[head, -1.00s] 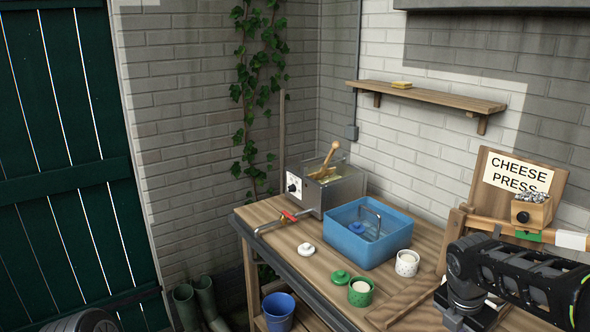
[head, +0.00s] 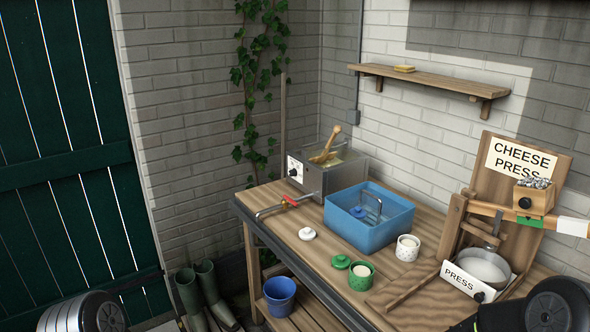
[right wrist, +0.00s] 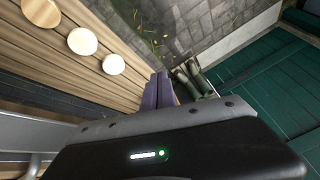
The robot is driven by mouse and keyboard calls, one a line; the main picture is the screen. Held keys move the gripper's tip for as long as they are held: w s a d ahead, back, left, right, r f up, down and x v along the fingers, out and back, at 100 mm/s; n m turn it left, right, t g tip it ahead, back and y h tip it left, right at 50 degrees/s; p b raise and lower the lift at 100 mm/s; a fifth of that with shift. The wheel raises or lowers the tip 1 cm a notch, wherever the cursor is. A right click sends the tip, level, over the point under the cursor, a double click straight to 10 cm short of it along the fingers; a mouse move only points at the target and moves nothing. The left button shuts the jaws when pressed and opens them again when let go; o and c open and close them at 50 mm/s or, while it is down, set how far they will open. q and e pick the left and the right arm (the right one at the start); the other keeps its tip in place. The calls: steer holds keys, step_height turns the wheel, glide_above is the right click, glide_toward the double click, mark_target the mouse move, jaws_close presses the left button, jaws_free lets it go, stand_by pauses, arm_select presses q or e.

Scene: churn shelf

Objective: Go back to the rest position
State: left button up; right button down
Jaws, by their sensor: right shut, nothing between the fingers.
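My right gripper (right wrist: 164,78) is shut and empty in the right wrist view, with its fingertips side by side beyond the dark gripper body. It is clear of the wooden bench and the green boots (right wrist: 190,80) that show around it. In the head view only a dark rounded part of my right arm shows at the bottom right corner, and its gripper is out of that picture. A rounded part of my left arm shows at the bottom left. My left gripper is not in view.
The wooden bench (head: 330,262) carries a blue basin (head: 370,232), a metal heater box (head: 341,173), a green pot (head: 361,278), a white pot (head: 407,250) and a cheese press (head: 528,195). A blue bucket (head: 280,294) stands below. A wall shelf (head: 440,80) holds a yellow block.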

steer(key=s+a+f+m+g, duration=0.2)
steer(key=s+f, duration=0.4)
steer(key=s, duration=0.4)
steer(key=s+a+f+m+g, duration=0.2)
steer(key=s+f, duration=0.4)
steer(key=s, duration=0.5)
steer(key=shift+s+a+y, duration=0.15)
steer(key=shift+a+y, duration=0.25)
steer(key=shift+a, duration=0.35)
steer(key=shift+f, duration=0.1)
